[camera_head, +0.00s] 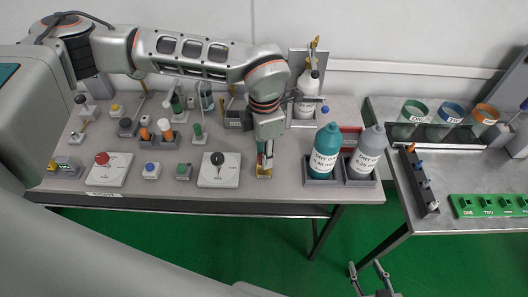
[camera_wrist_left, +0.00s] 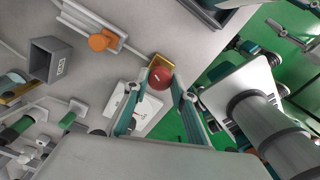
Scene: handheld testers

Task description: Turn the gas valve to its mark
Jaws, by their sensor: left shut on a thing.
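My left gripper (camera_head: 265,168) reaches down to the front of the table. It also shows in the left wrist view (camera_wrist_left: 162,84), where its fingers are shut on a red round piece (camera_wrist_left: 159,77) with a small pale mark. A yellow part (camera_wrist_left: 161,62) is right beside that piece. Just left of this gripper, a white plate carries a black knob (camera_head: 218,158); a red knob (camera_head: 102,158) is on another white plate further left. I cannot tell for sure which of these is the gas valve. My right gripper (camera_head: 370,268) is open and empty, low over the floor.
A teal bottle (camera_head: 324,155) and a grey bottle (camera_head: 367,155) stand in holders close right of the left gripper. A spray bottle (camera_head: 308,95) stands behind. Small fixtures crowd the table's left. A second table (camera_head: 455,180) is across a floor gap.

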